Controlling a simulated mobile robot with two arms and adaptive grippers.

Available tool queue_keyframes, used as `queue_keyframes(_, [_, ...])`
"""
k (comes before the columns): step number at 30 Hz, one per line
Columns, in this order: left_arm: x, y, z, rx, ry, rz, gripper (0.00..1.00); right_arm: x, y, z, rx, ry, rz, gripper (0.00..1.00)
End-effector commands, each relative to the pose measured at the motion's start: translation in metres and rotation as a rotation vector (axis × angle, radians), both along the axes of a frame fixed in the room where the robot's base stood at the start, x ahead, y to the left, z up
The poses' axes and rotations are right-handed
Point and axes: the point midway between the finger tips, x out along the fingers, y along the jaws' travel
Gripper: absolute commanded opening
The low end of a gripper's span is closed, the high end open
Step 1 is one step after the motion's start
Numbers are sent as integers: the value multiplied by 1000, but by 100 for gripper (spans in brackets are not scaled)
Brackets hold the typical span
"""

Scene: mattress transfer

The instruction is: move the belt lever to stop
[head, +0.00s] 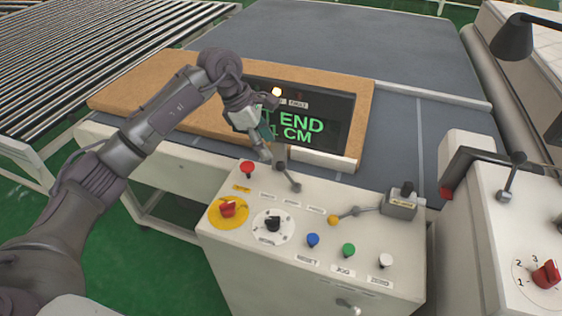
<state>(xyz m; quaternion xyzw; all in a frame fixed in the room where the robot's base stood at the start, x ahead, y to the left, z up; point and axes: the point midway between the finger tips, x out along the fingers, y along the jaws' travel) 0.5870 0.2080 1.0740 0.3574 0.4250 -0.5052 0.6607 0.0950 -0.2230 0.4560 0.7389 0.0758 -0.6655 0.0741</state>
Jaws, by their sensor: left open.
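My left gripper (262,150) reaches in from the left over the back edge of the control console (225,255). It is open, with its fingertips just left of and close to a metal lever (290,180) with a dark knob. I cannot tell whether they touch the knob. The lever leans toward the back left, and small labels too small to read lie in front of it. A second lever (353,212) with a yellow knob lies to the right. I cannot read which one is marked as the belt lever. My right gripper is not in view.
The console also bears a red button (247,168), a red knob on a yellow disc (228,209), a black selector (273,223) and blue, green and white buttons. A display (300,124) behind reads "END" and "CM". A second console (500,230) stands right.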

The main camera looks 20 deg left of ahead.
Motion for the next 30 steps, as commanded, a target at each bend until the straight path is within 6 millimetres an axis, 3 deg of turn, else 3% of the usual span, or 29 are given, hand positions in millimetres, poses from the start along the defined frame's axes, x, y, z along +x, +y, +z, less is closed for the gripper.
queue_keyframes(6, [5, -19, -41, -3, 4, -1, 53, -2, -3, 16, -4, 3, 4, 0])
queue_keyframes(12, [9, -28, -67, -3, 1, 0, 53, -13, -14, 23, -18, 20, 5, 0])
queue_keyframes(25, [11, -32, -78, -1, -1, 0, 53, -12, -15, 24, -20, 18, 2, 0])
queue_keyframes(30, [11, -32, -78, -1, -1, 0, 26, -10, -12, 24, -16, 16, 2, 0])
